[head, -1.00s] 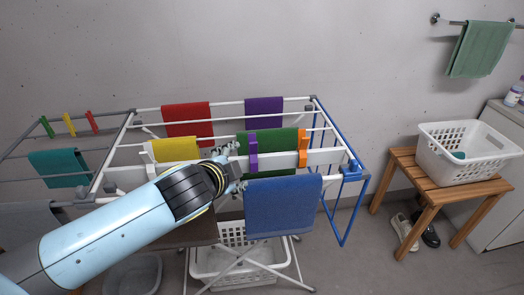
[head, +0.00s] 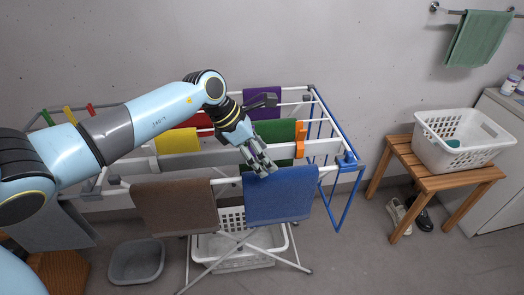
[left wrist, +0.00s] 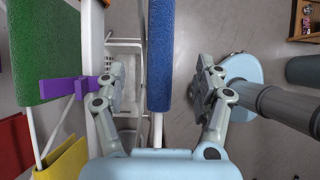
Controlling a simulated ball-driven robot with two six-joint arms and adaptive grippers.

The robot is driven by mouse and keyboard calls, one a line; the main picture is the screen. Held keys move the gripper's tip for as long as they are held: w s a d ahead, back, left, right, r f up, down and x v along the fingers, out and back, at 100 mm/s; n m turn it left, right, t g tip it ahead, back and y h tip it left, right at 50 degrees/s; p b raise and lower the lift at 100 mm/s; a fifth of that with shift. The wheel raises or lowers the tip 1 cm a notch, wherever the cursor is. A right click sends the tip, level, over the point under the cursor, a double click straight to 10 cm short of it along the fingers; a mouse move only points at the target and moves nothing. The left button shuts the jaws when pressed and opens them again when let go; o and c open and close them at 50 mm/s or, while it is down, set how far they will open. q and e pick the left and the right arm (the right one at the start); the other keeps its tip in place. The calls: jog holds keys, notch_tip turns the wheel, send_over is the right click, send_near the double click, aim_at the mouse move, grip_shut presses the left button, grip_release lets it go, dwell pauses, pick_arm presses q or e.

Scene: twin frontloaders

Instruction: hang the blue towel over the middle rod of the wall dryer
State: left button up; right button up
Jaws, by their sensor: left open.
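The blue towel (head: 281,197) hangs over the front rod of the white and blue drying rack, right of a brown towel. My left gripper (head: 262,166) is above the left part of its top edge, pointing down. In the left wrist view the gripper (left wrist: 158,85) is open, with the blue towel (left wrist: 160,55) edge-on between its fingers and a gap on each side. A grey rack with several rods (head: 42,120) stands at the far left by the wall. My arm covers much of it, so I cannot make out its middle rod. My right gripper is not in view.
Green (head: 272,130), purple (head: 262,103) and yellow (head: 177,141) towels hang behind. An orange clip (head: 300,140) and a purple clip (left wrist: 62,87) grip the rack. A white basket (head: 462,140) stands on a wooden bench at right.

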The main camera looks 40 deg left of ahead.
pick_arm(q)
jog(key=b+x, duration=0.5)
jog(key=x, duration=0.2)
jog(key=shift+f+b, duration=0.1)
jog(key=shift+b, duration=0.2)
jog(key=shift+b+x, duration=0.95)
jog(key=shift+x, duration=0.05)
jog(key=shift+w+d, duration=0.1)
jog(key=shift+d, duration=0.05)
grip_shut()
jog(key=shift+r, duration=0.25)
notch_tip(320, 180, up, 14)
jog(key=p, duration=1)
notch_tip(320, 180, up, 10)
send_over(280, 172)
jog(key=shift+w+a, duration=0.2)
jog(key=shift+w, duration=0.15)
